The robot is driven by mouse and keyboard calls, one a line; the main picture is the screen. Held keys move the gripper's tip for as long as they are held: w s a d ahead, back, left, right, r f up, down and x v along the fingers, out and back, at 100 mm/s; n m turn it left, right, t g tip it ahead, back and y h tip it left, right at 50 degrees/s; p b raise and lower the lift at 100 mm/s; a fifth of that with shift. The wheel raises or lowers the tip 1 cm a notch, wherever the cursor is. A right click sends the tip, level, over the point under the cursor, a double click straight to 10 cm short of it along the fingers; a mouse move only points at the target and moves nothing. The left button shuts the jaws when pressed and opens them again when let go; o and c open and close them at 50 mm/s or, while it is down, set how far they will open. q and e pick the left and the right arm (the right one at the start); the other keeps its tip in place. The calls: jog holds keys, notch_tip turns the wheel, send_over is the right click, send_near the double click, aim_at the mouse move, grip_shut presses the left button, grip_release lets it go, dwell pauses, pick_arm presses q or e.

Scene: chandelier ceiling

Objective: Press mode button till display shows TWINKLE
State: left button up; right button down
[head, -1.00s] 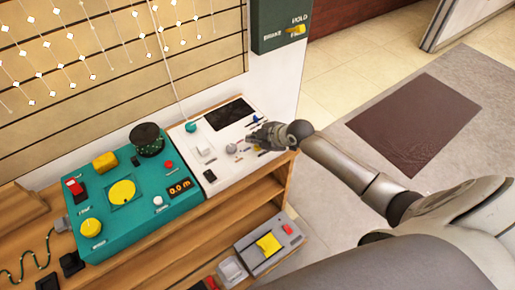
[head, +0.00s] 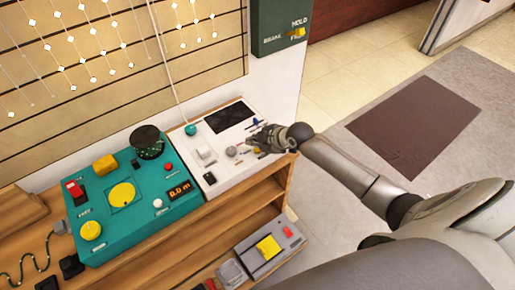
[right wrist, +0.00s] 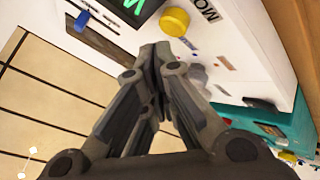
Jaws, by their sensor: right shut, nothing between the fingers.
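The white control panel (head: 205,168) stands on the wooden shelf, with a dark display (head: 230,117) that I cannot read in the head view. In the right wrist view the display (right wrist: 134,8) is cut off by the top edge and shows part of bright green lettering. A round yellow button (right wrist: 175,21) sits next to it, beside a label cut off after "MO". My right gripper (head: 255,137) is over the right part of the panel. In the right wrist view its closed, empty fingertips (right wrist: 160,50) point towards the yellow button, just below it in the picture; contact is unclear. My left gripper is out of view.
A teal panel (head: 113,235) with knobs and a small orange readout stands left of the white one. A grey box with a yellow switch (head: 268,246) is below. A dark green lever box (head: 270,38) hangs behind. Floor at right is open.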

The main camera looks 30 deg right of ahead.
aim_at(255, 150)
jog(key=shift+f, duration=0.1)
jog(key=shift+f, duration=0.3)
jog(key=shift+f+b, duration=0.5)
jog(key=shift+f, duration=0.1)
dwell(0.8)
jog(key=shift+r, duration=0.1)
jog(key=shift+r+p, duration=0.9)
jog(key=shift+p, duration=0.05)
notch_tip(255, 150, up, 5)
jog(key=p, duration=0.5)
